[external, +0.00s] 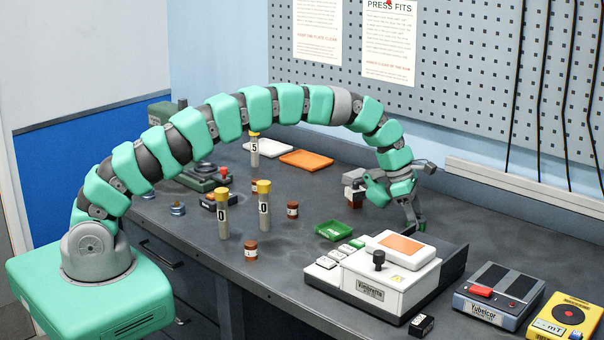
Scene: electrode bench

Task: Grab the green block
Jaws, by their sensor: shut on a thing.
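My gripper (415,222) points down behind the white machine, at the right of the bench. Its fingers are shut on a small green block (422,226), of which only a little shows at the fingertips. Whether the block touches the surface below cannot be told, as the white machine stands in front.
The white machine (378,282) with an orange top pad and black knob stands just in front of my gripper. Yellow-capped tubes (264,205) and brown jars (251,250) stand further left. A blue-grey device (497,292) is at right.

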